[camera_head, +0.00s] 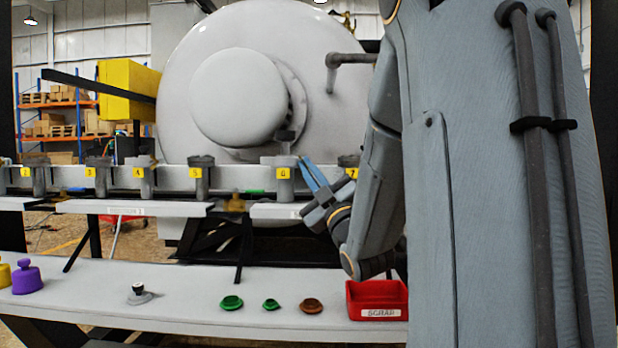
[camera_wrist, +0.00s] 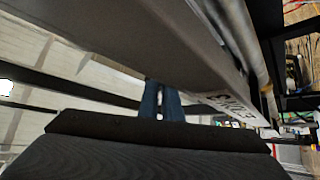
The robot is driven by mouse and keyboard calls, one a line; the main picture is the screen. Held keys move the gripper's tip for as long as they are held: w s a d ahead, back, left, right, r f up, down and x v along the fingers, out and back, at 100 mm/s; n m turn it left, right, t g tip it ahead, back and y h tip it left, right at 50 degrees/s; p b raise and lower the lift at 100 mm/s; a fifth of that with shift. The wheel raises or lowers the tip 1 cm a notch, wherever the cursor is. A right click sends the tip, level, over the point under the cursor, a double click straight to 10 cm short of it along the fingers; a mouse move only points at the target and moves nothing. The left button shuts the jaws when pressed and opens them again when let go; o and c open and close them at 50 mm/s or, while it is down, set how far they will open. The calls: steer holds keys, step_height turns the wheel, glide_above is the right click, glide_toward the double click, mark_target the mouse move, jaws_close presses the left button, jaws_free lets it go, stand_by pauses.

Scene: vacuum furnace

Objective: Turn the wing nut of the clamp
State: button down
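The wing nut is too small to make out for certain. A small dark part (camera_head: 285,135) stands above the post marked 6 (camera_head: 284,188), in front of the furnace's round grey door, and may be the clamp or its nut. My gripper (camera_head: 306,164) has blue fingers and comes in from the right, tilted up and left, with its tips just right of that post. Whether they touch it I cannot tell. In the wrist view, the gripper (camera_wrist: 161,90) shows a narrow gap between its fingers, under a grey beam (camera_wrist: 130,45), with nothing clearly held.
A rail carries several numbered posts, close on both sides of my gripper. On the bench (camera_head: 190,307) below are a red scrap bin (camera_head: 367,300), green caps (camera_head: 231,303), a brown cap (camera_head: 311,306), a small knob (camera_head: 138,293) and a purple weight (camera_head: 27,279).

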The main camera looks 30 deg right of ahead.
stand_by(0.5)
steer(key=c, duration=1.9)
jaws_free()
steer(key=shift+c, duration=0.2)
